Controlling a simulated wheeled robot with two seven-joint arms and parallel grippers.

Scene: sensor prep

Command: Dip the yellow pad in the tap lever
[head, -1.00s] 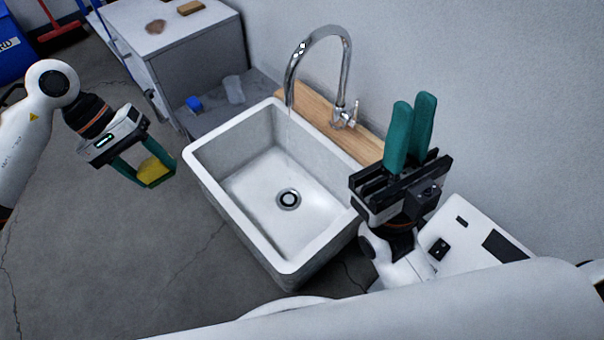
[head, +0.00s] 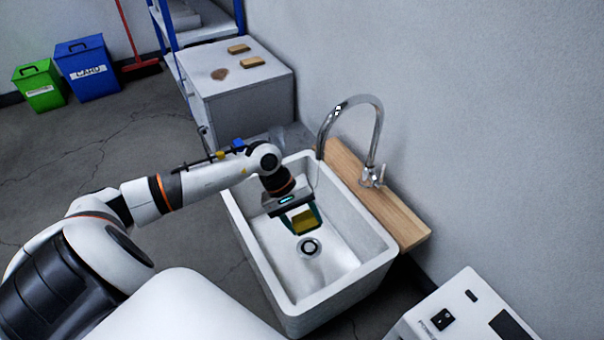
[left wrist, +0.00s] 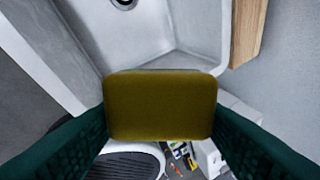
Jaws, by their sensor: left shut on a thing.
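The yellow pad (head: 304,221) is held between the green fingers of my left gripper (head: 302,222), which is shut on it. It fills the middle of the left wrist view (left wrist: 160,106). Gripper and pad are over the sink basin (head: 349,258), above and just behind the drain (head: 309,247) in the head view. The chrome tap (head: 372,130) arches at the back of the sink, its lever (head: 373,176) at its base on the wooden board (head: 390,205). The pad is apart from the lever, to its left. A thin water stream seems to fall from the spout. My right gripper is out of view.
A grey cabinet (head: 245,92) with two tan blocks and a brown patch stands behind the sink. Blue (head: 88,70) and green (head: 40,90) bins are at far left. A white machine (head: 462,312) is at lower right, near the sink.

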